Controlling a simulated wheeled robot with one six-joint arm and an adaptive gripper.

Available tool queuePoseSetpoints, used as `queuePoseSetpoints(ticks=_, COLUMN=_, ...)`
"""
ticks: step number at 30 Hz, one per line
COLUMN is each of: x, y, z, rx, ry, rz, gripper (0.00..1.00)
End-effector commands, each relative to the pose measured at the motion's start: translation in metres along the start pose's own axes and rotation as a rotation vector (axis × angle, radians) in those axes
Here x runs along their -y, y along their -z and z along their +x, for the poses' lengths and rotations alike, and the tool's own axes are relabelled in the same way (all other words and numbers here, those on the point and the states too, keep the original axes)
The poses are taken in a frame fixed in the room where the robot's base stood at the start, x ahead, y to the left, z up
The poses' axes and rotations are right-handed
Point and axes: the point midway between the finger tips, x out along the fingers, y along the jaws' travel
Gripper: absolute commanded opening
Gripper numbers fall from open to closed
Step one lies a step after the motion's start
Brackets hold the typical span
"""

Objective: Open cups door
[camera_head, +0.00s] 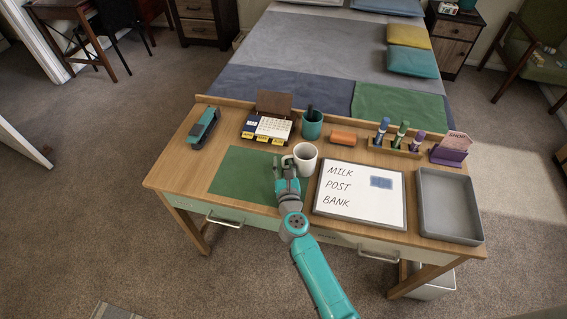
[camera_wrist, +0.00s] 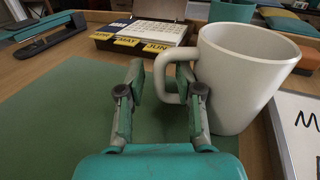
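No door marked for cups shows in either view. A white mug (camera_head: 307,158) stands upright on the desk, at the right edge of a green blotter (camera_head: 236,178). In the wrist view the mug (camera_wrist: 245,80) is at the right, with its handle (camera_wrist: 170,78) pointing left. My gripper (camera_head: 287,174) is low over the blotter, beside the mug. In the wrist view its two fingers (camera_wrist: 160,88) are apart, with the handle's outer part between them. A gap shows left of the handle; whether the right finger touches it I cannot tell.
A whiteboard (camera_head: 360,193) and grey tray (camera_head: 448,204) lie to the right. A stapler (camera_head: 203,127), calendar (camera_head: 268,127), teal cup (camera_head: 312,125), orange block (camera_head: 343,138) and marker rack (camera_head: 396,147) stand behind. The desk front has drawer handles (camera_head: 225,219). The left blotter is clear.

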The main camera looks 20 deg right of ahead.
Motion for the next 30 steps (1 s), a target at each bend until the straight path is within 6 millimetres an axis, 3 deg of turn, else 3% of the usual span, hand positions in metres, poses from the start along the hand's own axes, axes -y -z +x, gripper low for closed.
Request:
queuePoseSetpoints(ticks=10, x=0.0, y=-0.003, z=-0.001, rx=0.0, ry=0.0, rz=-0.001, gripper=0.36)
queuePoseSetpoints(ticks=14, x=0.0, y=-0.001, z=-0.018, rx=-0.002, ry=-0.001, rz=-0.002, gripper=0.36)
queuePoseSetpoints(ticks=24, x=0.0, y=-0.001, z=-0.084, rx=-0.002, ry=-0.002, rz=-0.001, gripper=0.36)
queuePoseSetpoints(ticks=30, x=0.0, y=-0.002, z=-0.11, rx=-0.001, ry=-0.001, rz=-0.001, gripper=0.36)
